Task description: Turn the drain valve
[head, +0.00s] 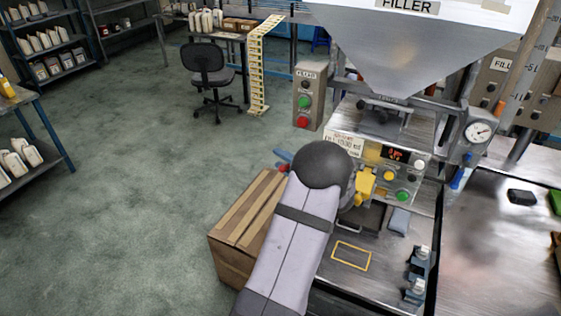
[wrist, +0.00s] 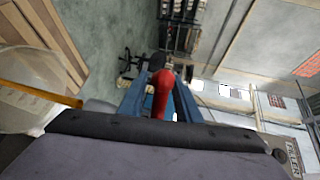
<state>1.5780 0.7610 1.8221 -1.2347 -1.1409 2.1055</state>
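In the head view my gripper (head: 282,160) is partly hidden behind the dark wrist joint. Only a blue finger and a bit of the red handle (head: 283,168) show there. The valve's body and pipe are hidden by my arm.
The filler hopper (head: 415,40) hangs over the machine's control panel (head: 395,172), right of my arm. A gauge (head: 479,131) is at the right. The floor (head: 130,170) to the left is clear.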

